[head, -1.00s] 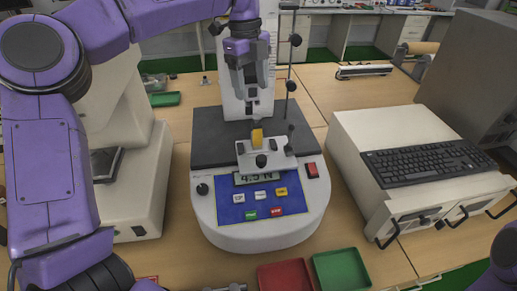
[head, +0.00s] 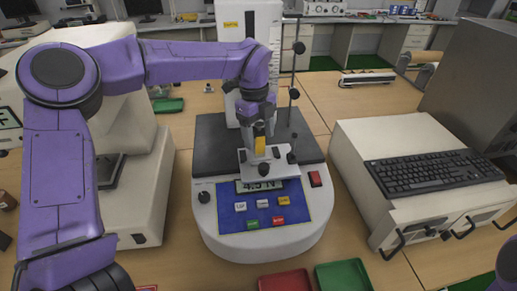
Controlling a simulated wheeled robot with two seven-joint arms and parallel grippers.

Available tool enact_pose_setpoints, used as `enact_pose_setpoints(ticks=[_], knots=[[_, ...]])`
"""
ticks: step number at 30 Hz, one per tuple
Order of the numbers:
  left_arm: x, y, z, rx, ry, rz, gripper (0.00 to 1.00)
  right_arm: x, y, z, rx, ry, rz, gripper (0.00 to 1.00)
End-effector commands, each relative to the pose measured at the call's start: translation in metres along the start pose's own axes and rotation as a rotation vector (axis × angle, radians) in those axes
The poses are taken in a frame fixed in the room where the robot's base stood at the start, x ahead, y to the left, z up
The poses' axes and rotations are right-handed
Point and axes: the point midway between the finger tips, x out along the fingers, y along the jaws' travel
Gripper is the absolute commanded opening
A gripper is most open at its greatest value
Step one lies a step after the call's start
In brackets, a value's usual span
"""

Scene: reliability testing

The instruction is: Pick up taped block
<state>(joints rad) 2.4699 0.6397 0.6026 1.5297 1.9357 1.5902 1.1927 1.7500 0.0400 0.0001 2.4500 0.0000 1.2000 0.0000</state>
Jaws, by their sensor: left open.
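The taped block, a small yellow piece (head: 260,145), stands upright in the grey metal fixture (head: 284,167) of the white test machine (head: 264,244). My left gripper (head: 259,128) comes down from above and is at the block's upper end. It is open, with its dark fingers close around or just behind the block; I cannot tell if they touch it. The gripper hides the block's top. My right gripper is out of view; only a purple piece of my right arm shows at the lower right edge.
A thin dark rod (head: 293,70) with knobs stands just right of the gripper. The machine's white column (head: 232,30) rises behind. A keyboard (head: 432,168) lies on a white case at right. Red (head: 284,281) and green (head: 343,275) trays are in front.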

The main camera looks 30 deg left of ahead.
Motion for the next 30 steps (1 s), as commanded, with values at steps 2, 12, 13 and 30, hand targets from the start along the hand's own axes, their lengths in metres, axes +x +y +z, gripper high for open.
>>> enact_pose_setpoints(ticks=[2,12,13,30], knots=[[0.000,0.000,0.000,0.000,0.000,0.000,0.66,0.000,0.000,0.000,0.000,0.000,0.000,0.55],[-0.001,0.000,0.000,0.000,-0.001,-0.001,0.00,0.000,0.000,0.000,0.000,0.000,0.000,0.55],[-0.001,0.000,0.000,0.000,-0.001,-0.001,0.00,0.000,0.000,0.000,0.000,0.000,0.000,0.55],[-0.064,0.017,-0.037,0.004,-0.004,-0.006,0.00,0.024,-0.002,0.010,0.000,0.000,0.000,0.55]])
